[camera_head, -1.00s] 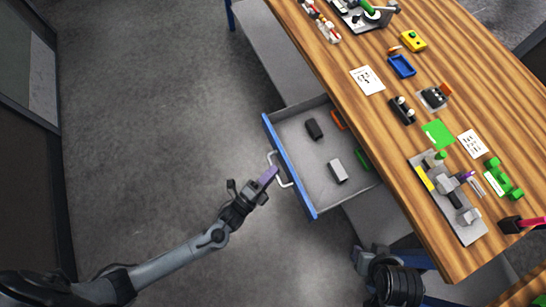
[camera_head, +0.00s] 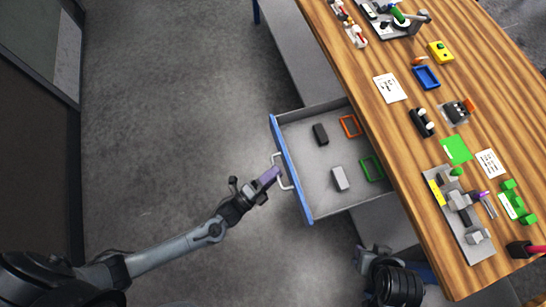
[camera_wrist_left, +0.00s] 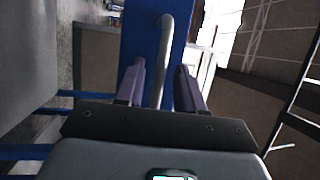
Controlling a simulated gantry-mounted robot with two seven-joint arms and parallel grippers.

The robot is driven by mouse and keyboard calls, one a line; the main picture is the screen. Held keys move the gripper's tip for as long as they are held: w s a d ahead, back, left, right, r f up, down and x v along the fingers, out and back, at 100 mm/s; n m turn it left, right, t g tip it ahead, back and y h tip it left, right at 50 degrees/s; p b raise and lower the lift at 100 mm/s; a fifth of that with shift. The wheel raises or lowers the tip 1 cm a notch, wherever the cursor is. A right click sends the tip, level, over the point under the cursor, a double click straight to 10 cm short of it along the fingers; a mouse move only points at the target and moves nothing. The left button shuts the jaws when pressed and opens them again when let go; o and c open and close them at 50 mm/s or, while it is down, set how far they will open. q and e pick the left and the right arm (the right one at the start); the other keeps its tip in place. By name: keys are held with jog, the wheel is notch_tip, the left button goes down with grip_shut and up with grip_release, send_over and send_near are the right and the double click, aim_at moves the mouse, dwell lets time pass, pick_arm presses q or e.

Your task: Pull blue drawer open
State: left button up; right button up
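The blue drawer (camera_head: 292,172) stands out from under the wooden table, its grey inside in view. My left gripper (camera_head: 273,175) is at its pale bar handle (camera_head: 284,184). In the left wrist view my left gripper's purple fingers (camera_wrist_left: 160,82) lie on either side of the handle bar (camera_wrist_left: 163,55), in front of the blue drawer front (camera_wrist_left: 180,30). The drawer moves with the gripper, so I read it as shut on the handle; the contact itself is not clear. My right gripper (camera_head: 369,258) is low, near the table's front edge, its fingers too small to read.
In the drawer lie a black block (camera_head: 320,134), a light grey block (camera_head: 340,179), an orange frame (camera_head: 350,126) and a green frame (camera_head: 372,168). The wooden table (camera_head: 400,150) holds a blue tray (camera_head: 426,77) and several parts. Floor left of the drawer is clear.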

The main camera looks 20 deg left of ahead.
pick_arm(q)
jog(key=v, duration=1.1)
jog(key=shift+w, duration=0.1)
dwell(0.4)
